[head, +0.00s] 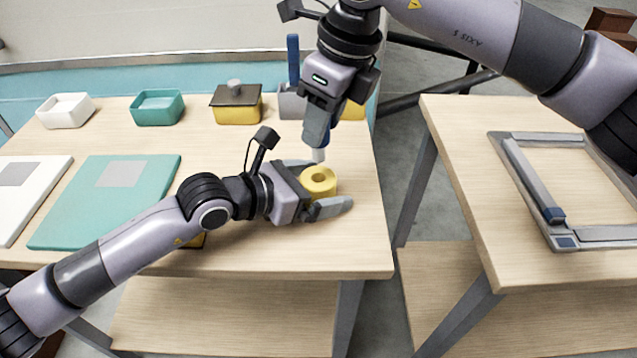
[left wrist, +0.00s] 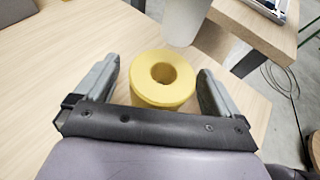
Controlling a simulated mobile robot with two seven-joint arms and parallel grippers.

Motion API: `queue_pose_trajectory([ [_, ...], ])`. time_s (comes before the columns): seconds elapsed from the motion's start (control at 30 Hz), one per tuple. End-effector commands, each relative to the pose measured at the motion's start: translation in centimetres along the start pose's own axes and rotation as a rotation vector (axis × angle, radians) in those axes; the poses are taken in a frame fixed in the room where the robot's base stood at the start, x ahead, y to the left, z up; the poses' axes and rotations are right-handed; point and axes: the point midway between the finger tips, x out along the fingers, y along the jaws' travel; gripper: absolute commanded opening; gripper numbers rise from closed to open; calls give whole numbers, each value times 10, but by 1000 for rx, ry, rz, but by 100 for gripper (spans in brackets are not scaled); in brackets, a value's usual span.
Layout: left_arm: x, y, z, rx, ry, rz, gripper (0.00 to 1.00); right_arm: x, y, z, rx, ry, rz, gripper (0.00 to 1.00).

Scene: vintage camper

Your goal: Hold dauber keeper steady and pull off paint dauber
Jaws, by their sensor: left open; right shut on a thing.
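The dauber keeper is a yellow round block (head: 318,183) with a hole in its top, upright near the table's right side. My left gripper (head: 325,187) is open around it, one finger on each side. The left wrist view shows the keeper (left wrist: 162,92) between the fingers with gaps on both sides; its hole looks empty. My right gripper (head: 320,140) is shut on the paint dauber (head: 318,156), whose white end points down just above and behind the keeper. A little blue shows beside the fingers. The dauber's upper part is hidden by the gripper. The white end (left wrist: 182,22) also shows in the left wrist view.
A white bin (head: 65,111), a teal bin (head: 158,108), a lidded yellow box (head: 237,108) and a grey holder (head: 291,104) with a blue handle line the back. A teal board (head: 105,215) lies left. A second table (head: 462,150) with a grey frame (head: 530,185) stands right, across a gap.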

Motion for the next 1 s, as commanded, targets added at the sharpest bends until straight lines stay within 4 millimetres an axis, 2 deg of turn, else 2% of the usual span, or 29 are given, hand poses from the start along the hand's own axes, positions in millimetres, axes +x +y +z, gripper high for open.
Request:
queue_pose_trajectory([
  [0.17,-3,0,0,0,0,1,97,0,0,0,0,0,0,0],
  [0.27,-12,1,-1,0,1,1,97,0,0,0,0,0,0,0],
  [0.7,-93,1,-1,1,2,2,97,0,0,0,0,0,0,0],
  [0.83,-108,0,-1,1,1,1,97,0,0,0,0,0,0,0],
  [1.0,-119,0,0,1,0,1,97,0,0,0,0,0,0,0],
])
